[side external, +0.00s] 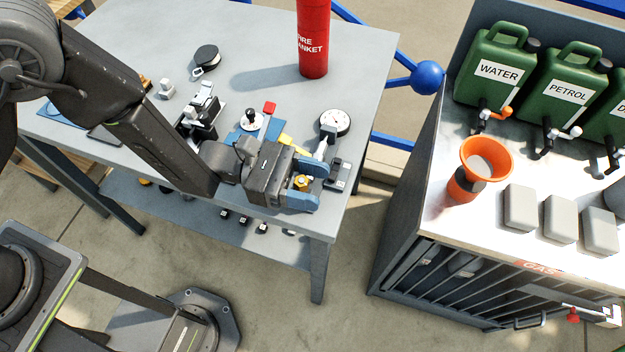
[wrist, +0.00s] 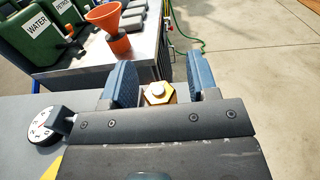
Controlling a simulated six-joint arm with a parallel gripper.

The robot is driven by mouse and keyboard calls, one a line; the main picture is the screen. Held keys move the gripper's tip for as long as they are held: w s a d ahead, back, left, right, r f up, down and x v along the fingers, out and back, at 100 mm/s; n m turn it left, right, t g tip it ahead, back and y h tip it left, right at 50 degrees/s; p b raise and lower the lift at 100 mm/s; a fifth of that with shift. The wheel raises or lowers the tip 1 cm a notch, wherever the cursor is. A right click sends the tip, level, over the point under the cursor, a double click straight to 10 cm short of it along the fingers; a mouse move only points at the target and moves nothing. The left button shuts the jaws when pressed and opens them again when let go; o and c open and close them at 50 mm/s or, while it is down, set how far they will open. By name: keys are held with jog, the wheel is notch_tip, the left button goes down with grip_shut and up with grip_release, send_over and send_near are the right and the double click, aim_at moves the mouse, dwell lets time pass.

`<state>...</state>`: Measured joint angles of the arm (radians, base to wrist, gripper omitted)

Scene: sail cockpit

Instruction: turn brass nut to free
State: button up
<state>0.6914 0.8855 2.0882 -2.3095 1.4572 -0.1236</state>
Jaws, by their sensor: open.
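The brass nut (side external: 301,182) is a small gold hexagon at the front right corner of the grey table. In the wrist view the brass nut (wrist: 157,95) shows a pale round centre and sits between the two blue fingers. My gripper (side external: 306,189) is open, with one finger on each side of the nut. In the wrist view my gripper (wrist: 160,82) shows a gap between the right finger and the nut; whether the left finger touches it I cannot tell. The nut's lower part is hidden by my gripper body.
A white dial gauge (side external: 335,122) and a small black device (side external: 339,174) stand close to my gripper. A red fire blanket tube (side external: 313,40) stands at the back. Across a gap, a bench holds green cans (side external: 497,65) and an orange funnel (side external: 485,160).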

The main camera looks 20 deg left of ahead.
jog(key=shift+d, duration=0.2)
jog(key=shift+c, duration=0.2)
jog(key=c, duration=0.9)
jog(key=shift+w+n+t+y, duration=0.2)
jog(key=shift+n+t, duration=0.55)
jog(key=shift+t, duration=0.4)
jog(key=shift+w+n+t+y, duration=0.1)
jog(key=shift+n+t+y, duration=0.1)
jog(key=shift+n+t, duration=0.75)
jog(key=shift+a, duration=0.1)
jog(key=o, duration=0.9)
jog(key=shift+o, duration=0.2)
jog(key=shift+s+a, duration=0.1)
